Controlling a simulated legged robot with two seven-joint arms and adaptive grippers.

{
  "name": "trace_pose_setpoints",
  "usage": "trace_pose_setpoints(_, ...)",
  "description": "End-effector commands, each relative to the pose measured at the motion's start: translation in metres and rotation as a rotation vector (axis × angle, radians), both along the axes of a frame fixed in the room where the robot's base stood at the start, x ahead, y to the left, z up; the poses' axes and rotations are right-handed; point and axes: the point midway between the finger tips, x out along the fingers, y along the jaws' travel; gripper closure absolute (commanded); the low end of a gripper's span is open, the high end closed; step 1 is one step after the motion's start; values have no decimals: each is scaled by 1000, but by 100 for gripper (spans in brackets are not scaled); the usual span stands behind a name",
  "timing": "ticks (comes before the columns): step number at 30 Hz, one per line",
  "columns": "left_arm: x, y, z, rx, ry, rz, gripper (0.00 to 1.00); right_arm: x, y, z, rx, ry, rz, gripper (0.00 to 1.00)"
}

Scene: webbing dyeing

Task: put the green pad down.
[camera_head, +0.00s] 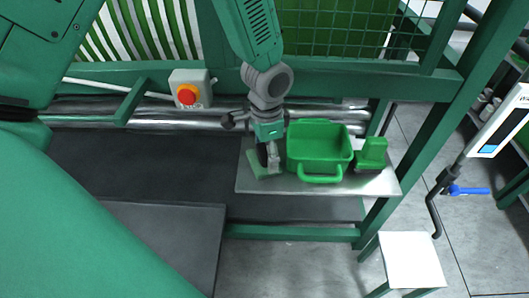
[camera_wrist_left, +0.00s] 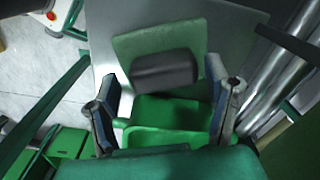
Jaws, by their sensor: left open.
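The green pad (camera_head: 257,172) is a pale green, flat piece at the left end of a metal shelf. It appears to lie on the shelf, though the gripper partly covers it. In the left wrist view the pad (camera_wrist_left: 138,44) shows a thick black grip (camera_wrist_left: 165,72) on its face. My left gripper (camera_head: 269,157) points down over the pad. In the left wrist view its two fingers stand wide apart, one on each side of the black grip, with visible gaps. My right gripper is not in view.
A green bin with a handle (camera_head: 320,178) stands right of the pad on the metal shelf (camera_head: 376,187). A smaller green object (camera_head: 371,153) is beside it. A red stop button (camera_head: 187,95) is on the frame behind. A white stool (camera_head: 411,259) stands at lower right.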

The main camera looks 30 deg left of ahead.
Motion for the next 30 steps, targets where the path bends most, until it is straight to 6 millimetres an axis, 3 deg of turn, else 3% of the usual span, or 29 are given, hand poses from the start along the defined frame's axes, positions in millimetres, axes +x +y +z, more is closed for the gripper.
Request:
trace_pose_setpoints(9,1,4,66,-5,-5,2,29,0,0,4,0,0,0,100)
trace_pose_setpoints(15,1,2,99,-3,-3,1,29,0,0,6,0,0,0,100)
trace_pose_setpoints(21,1,0,112,-1,1,1,29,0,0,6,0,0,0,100)
trace_pose_setpoints(30,0,2,112,-2,2,1,29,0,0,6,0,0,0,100)
